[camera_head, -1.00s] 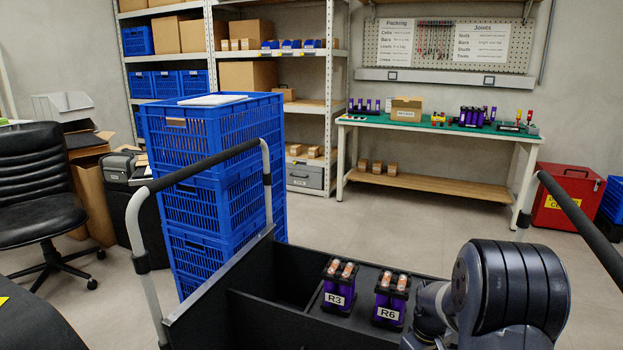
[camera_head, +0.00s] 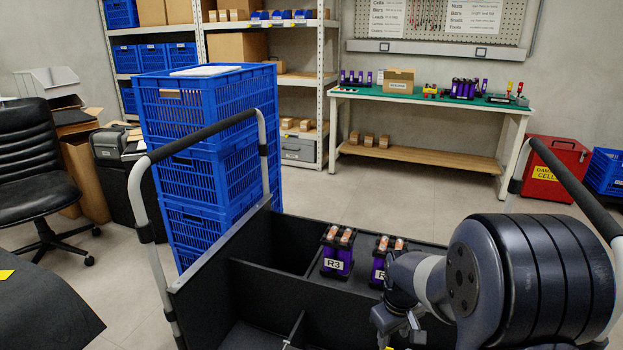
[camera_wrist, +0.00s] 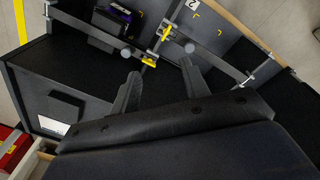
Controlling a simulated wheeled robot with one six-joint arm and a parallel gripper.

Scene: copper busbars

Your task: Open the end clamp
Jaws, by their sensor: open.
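In the wrist view, two yellow clamp parts, a lower one (camera_wrist: 149,61) and an upper one (camera_wrist: 166,31), sit near the meeting ends of grey metal strips. I cannot tell for sure which is the end clamp, or whether either is open. My gripper (camera_wrist: 158,68) is open and empty. Its two dark fingers are spread below the yellow parts in the picture, apparently with nothing between them. In the head view my gripper (camera_head: 402,326) is at the lower right, partly cut off and hidden by my arm; the clamp does not show there.
A black compartmented cart (camera_head: 270,303) is in front of me, with purple modules R3 (camera_head: 336,262) and R6 (camera_head: 378,268) on it. Blue crates (camera_head: 207,165) are stacked at its left. A green-topped bench (camera_head: 430,97) stands at the back, beside a red box (camera_head: 553,170).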

